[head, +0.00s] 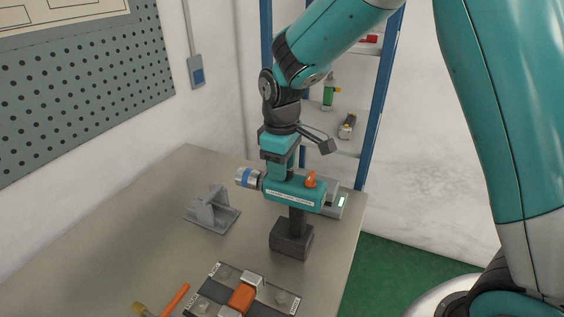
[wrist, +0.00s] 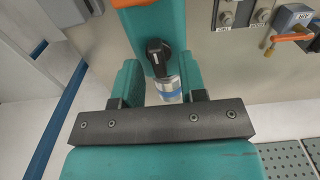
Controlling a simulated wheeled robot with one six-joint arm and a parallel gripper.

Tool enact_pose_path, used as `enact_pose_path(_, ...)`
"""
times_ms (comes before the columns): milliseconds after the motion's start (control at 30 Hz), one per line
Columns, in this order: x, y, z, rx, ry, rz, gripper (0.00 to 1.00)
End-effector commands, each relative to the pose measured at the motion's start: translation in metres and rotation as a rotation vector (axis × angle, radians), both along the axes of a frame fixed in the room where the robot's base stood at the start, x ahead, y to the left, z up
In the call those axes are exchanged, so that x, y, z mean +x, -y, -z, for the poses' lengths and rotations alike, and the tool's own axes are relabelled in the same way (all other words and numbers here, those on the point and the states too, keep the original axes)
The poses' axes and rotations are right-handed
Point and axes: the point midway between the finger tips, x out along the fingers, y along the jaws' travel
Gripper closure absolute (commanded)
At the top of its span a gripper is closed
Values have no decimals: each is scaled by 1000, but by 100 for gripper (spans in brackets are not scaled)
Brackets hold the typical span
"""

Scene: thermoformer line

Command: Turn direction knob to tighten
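A teal power driver (head: 295,192) stands upright on a dark block base (head: 291,240) on the table, with a silver chuck and blue ring (head: 248,178) at its left end. An orange knob (head: 311,179) sits on its top. In the wrist view a black knob (wrist: 158,56) with a pale mark sits on the teal body, beside the silver chuck (wrist: 168,88). My gripper (wrist: 161,72) is open, its teal fingers on either side of the black knob; I cannot tell whether they touch it. In the head view my gripper (head: 281,165) comes down close over the driver and hides this knob.
A grey bracket (head: 212,210) stands left of the driver. A small boxed device with a lit display (head: 338,203) is behind its right end. A fixture with an orange block (head: 242,297) lies in front. The table's left side (head: 120,245) is clear.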

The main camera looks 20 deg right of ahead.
Motion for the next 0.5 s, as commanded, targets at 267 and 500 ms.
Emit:
enact_pose_path(267,0,0,2,0,0,0,62)
enact_pose_path(500,0,0,2,0,0,0,100)
